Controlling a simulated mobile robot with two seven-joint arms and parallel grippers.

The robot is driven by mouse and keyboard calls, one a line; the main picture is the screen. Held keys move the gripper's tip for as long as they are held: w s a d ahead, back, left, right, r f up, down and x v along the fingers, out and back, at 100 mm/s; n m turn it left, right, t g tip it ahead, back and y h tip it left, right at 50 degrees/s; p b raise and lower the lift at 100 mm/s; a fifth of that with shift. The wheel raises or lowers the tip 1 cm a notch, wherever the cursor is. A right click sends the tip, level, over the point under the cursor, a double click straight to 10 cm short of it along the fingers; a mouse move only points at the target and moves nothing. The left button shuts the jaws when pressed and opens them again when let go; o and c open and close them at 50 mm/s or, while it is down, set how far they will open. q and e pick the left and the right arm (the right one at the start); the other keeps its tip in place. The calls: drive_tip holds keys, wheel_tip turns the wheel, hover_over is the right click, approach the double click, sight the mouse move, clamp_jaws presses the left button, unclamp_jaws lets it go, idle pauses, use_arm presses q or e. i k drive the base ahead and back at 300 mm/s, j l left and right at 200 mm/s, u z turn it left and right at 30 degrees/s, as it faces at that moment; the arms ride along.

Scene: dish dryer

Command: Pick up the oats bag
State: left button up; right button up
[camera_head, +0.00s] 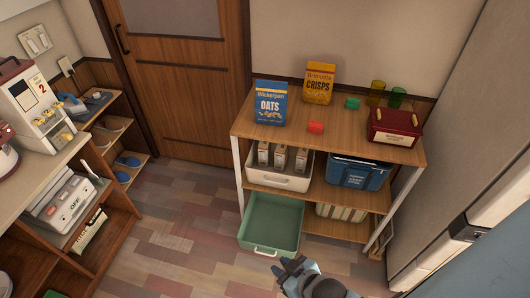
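The blue oats bag (270,103) stands upright on the left part of the wooden shelf unit's top (350,142). It carries a white "OATS" label and a yellow picture. My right gripper (284,266) shows at the bottom centre, low in front of the green drawer and well apart from the bag. It is small and dark here, and I cannot tell whether its fingers are open or shut. My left gripper is not in view.
A yellow crisps box (319,83) stands right of the oats bag. A green drawer (271,225) sits at the bottom left.

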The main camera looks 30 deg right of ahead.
sight(271, 97)
drive_tip(key=z, duration=0.85)
